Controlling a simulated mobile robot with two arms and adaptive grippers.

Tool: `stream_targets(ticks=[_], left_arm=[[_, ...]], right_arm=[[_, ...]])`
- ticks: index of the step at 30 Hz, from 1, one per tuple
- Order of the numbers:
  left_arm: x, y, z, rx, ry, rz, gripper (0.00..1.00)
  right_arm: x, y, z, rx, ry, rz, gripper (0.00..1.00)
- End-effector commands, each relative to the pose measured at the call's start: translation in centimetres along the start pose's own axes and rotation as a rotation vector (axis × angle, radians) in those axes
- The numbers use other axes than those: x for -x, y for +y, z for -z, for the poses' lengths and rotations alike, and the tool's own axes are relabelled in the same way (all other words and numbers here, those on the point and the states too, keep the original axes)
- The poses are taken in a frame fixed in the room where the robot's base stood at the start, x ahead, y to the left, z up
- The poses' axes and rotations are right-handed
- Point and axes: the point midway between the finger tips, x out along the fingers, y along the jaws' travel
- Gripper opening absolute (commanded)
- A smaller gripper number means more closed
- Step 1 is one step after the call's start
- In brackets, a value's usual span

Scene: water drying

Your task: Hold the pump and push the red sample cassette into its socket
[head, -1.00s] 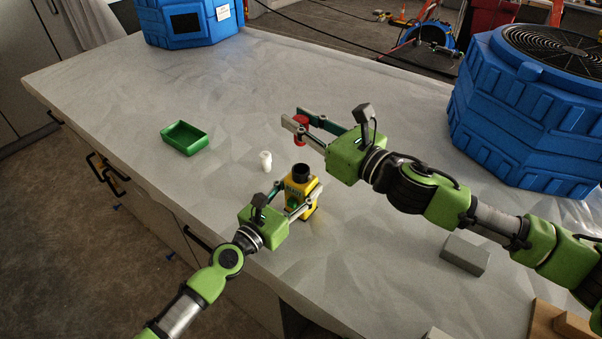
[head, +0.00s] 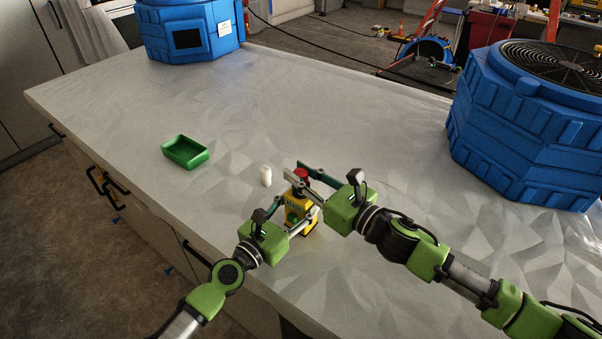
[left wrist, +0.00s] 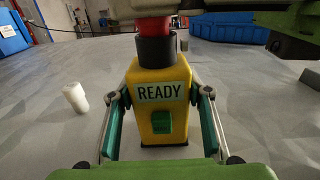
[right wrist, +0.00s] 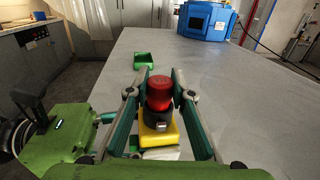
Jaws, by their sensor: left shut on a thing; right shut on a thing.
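The yellow pump (head: 297,216) stands upright on the table, with a READY label and a green button (left wrist: 162,122) in the left wrist view. My left gripper (head: 303,221) is shut on the pump's sides. My right gripper (head: 302,175) is above the pump, shut on the red sample cassette (right wrist: 159,90). The cassette also shows in the left wrist view (left wrist: 153,28), upright at the mouth of the black socket (left wrist: 157,49) on the pump's top. Its lower end meets the socket rim; how deep it sits I cannot tell.
A small white vial (head: 266,176) stands just behind the pump. An empty-looking green tray (head: 186,153) lies further left. Large blue machines stand at the back left (head: 190,28) and right (head: 520,125). The table between them is clear.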

Motion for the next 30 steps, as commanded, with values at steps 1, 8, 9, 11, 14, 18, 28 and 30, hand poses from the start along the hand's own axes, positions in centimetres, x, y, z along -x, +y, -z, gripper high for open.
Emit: stream_targets(ticks=[1,8,9,11,14,18,28,30], left_arm=[[0.0,0.1,0.0,0.001,0.000,-0.002,0.20],[0.0,0.1,0.0,0.001,0.000,-0.002,0.20],[0.0,0.1,0.0,0.000,0.000,-0.002,0.20],[0.0,0.1,0.0,0.000,0.000,-0.002,0.20],[0.0,0.1,0.0,0.000,0.000,-0.002,0.20],[0.0,0.1,0.0,0.000,0.000,-0.002,0.20],[0.0,0.1,0.1,0.000,0.001,-0.002,0.20],[0.0,0.1,0.0,0.000,0.001,-0.001,0.20]], right_arm=[[0.0,-0.1,0.0,0.001,0.000,0.001,0.07],[0.0,-0.1,0.0,0.000,0.000,0.001,0.38],[0.0,-0.1,0.0,0.000,0.000,0.001,0.38],[0.0,-0.1,-0.1,0.000,0.000,0.001,0.38],[0.1,-0.1,0.0,0.000,0.001,0.001,0.38],[1.3,-0.1,0.1,-0.001,0.002,0.002,0.38],[8.1,0.0,0.1,-0.001,0.004,0.002,0.38],[9.2,0.0,0.1,-0.002,0.004,0.003,0.38]])
